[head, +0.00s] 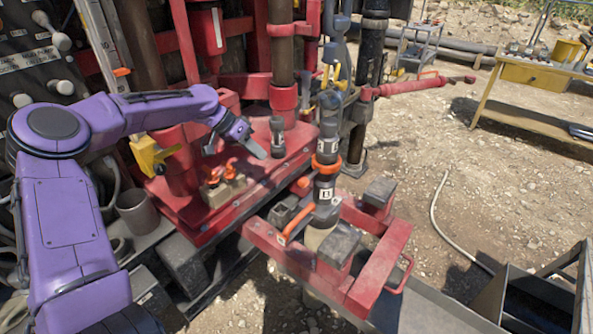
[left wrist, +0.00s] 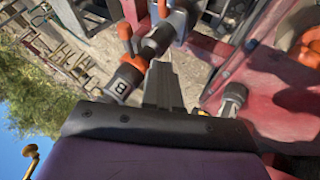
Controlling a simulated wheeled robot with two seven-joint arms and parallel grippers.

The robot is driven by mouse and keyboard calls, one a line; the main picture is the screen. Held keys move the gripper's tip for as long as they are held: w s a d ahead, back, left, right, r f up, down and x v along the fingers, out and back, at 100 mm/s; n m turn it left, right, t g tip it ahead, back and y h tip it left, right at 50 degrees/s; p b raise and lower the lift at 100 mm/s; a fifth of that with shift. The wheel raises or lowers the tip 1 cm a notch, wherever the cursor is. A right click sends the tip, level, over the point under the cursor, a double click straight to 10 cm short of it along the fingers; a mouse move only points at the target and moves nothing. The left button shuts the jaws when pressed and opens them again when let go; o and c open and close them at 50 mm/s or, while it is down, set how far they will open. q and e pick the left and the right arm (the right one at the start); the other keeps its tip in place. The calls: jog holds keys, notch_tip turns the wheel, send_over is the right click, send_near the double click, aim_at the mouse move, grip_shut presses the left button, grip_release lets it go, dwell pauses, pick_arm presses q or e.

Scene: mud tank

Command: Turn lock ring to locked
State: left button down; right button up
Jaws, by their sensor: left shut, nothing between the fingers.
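An orange ring (head: 326,166) sits around a dark upright cylinder (head: 329,130). A white "B" label shows on the dark section (head: 326,192) just below the ring. In the left wrist view the orange ring (left wrist: 136,54) and the "B" section (left wrist: 122,84) lie near the fingertips, left of them. My left gripper (head: 262,155) is shut and empty, to the left of the ring in the head view and apart from it there. It also shows in the left wrist view (left wrist: 162,66); whether it touches the ring there I cannot tell. My right gripper is not in view.
An orange lever (head: 294,224) slants down beside the cylinder's foot. A short dark post (head: 277,137) and orange-topped valves (head: 231,172) stand on the red base (head: 197,214). A red frame (head: 378,270) surrounds the front. Open gravel lies to the right.

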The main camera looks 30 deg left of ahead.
pick_arm(q)
jog(key=w+d+f+p, duration=0.3)
jog(key=d+f, duration=0.4)
jog(key=d, duration=0.1)
jog(key=shift+w+d, duration=0.25)
jog(key=shift+d, duration=0.15)
jog(key=shift+d, duration=0.1)
